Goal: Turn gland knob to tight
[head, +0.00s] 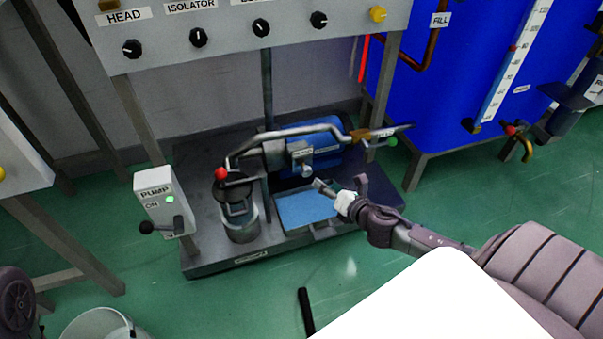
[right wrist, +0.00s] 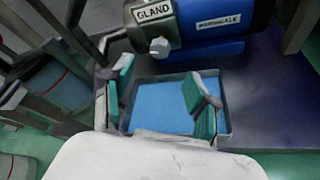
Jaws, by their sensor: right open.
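The gland knob (right wrist: 159,47) is a small pale grey knob below the GLAND label (right wrist: 153,12) on the pump housing. In the head view the knob (head: 306,171) shows at the near side of the blue motor (head: 325,160). My right gripper (head: 340,186) is in front of the knob, over the tray, and apart from it. In the right wrist view the two green-padded fingers (right wrist: 160,82) are spread wide with nothing between them, and the knob is beyond them. The knob's turn position cannot be read. My left gripper is not in view.
A tray with a blue bottom (head: 303,208) lies below the knob. A grey canister (head: 238,212) and a PUMP switch box (head: 165,200) with a green light stand left. A bent pipe (head: 290,131) runs above. A blue tank (head: 450,80) stands right.

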